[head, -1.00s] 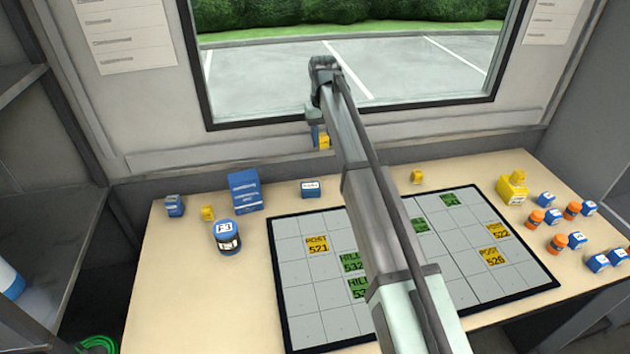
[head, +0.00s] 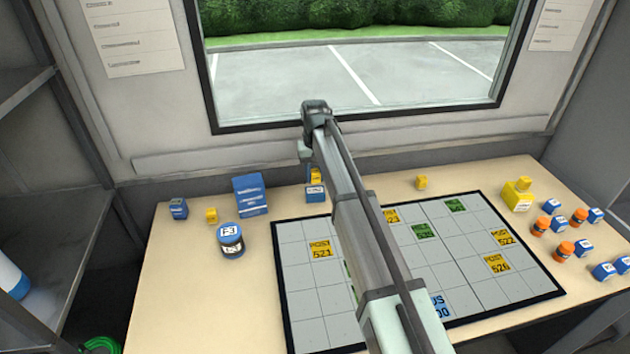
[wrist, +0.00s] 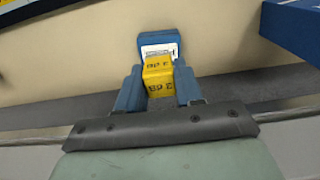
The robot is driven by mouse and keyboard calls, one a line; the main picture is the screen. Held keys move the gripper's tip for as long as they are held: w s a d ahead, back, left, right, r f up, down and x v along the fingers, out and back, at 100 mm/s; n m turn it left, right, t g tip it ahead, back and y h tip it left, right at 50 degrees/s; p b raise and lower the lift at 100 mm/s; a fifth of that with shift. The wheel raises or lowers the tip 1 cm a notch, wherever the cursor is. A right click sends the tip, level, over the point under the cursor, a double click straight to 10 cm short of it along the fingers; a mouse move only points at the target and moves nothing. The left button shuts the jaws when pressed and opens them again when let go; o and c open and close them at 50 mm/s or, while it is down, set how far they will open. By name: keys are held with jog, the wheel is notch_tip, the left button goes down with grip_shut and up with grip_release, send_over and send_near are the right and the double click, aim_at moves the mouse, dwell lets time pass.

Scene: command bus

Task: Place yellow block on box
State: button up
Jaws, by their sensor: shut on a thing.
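My gripper (wrist: 158,78) is shut on a yellow block (wrist: 158,84) with dark lettering, held between its two blue fingers. In the head view the yellow block (head: 316,176) shows just above a small blue block with a white label (head: 315,194). In the wrist view this blue block (wrist: 158,45) lies right beyond the yellow one. I cannot tell whether the two touch. A larger blue box (head: 250,196) stands to the left in the head view, and part of it shows in the wrist view (wrist: 297,25).
A blue jar (head: 230,240), a small yellow block (head: 211,216) and a blue block (head: 179,209) stand left. Another yellow block (head: 421,183) is right of my arm. A gridded board (head: 300,300) fills the middle. Several bottles and blocks crowd the right, around a yellow container (head: 517,195).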

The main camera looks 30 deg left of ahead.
aim_at(315, 181)
jog(key=shift+f, duration=1.5)
jog(key=o, duration=1)
jog(key=shift+f, duration=0.1)
notch_tip(315, 181, up, 12)
jog(key=shift+r, duration=0.15)
